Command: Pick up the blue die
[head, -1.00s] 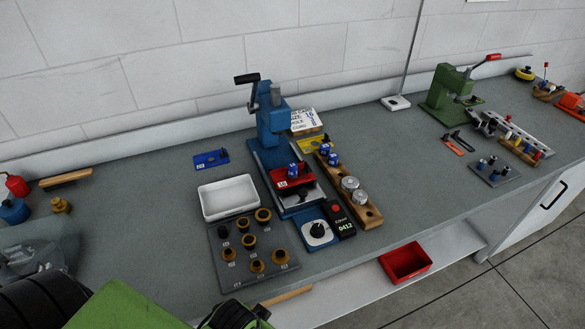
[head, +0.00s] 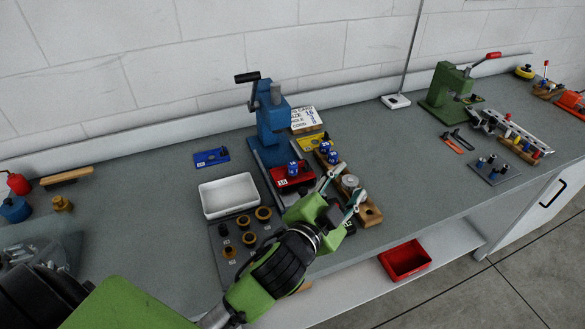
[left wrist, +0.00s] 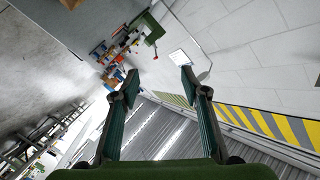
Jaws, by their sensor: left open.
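Three small blue pieces with white marks are in the head view, and I cannot tell which is the blue die. One blue piece (head: 293,169) sits on a red block at the blue press. Two more, the upper blue piece (head: 325,147) and the lower blue piece (head: 333,158), sit close together on the wooden rack right of the press. My left gripper (head: 349,181) is open and empty above the front part of that rack, just right of and nearer than the blue pieces. Its spread fingers also show in the left wrist view (left wrist: 158,78). My right gripper is out of view.
The blue press (head: 272,125) stands behind the pieces. A white tray (head: 228,196) and a grey plate of brass parts (head: 222,262) lie left of my arm. A green press (head: 445,92) is farther right. The bench between the presses is mostly clear.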

